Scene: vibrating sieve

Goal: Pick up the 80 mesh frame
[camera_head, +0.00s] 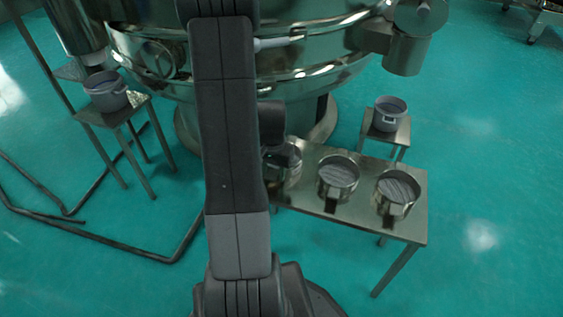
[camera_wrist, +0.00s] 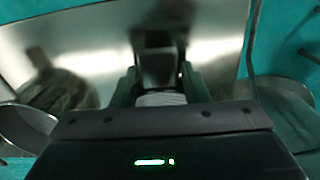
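Three round metal mesh frames sit in a row on a steel table (camera_head: 310,208): a left one (camera_head: 287,176), a middle one (camera_head: 338,178) and a right one (camera_head: 397,190). I cannot read any mesh number, so I cannot tell which is the 80 mesh frame. My gripper (camera_head: 284,153) is low over the left frame, and my arm and gripper hide part of it. In the wrist view, the two fingers of my gripper (camera_wrist: 160,88) stand apart on either side of a dark block (camera_wrist: 157,62). Whether they touch it is unclear.
A large steel sieve machine (camera_head: 310,65) stands behind the table. A grey pot (camera_head: 390,113) is on a small stand at the back right, another pot (camera_head: 106,92) on a stand at the left. In the wrist view, a round metal rim (camera_wrist: 22,128) is at the left edge.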

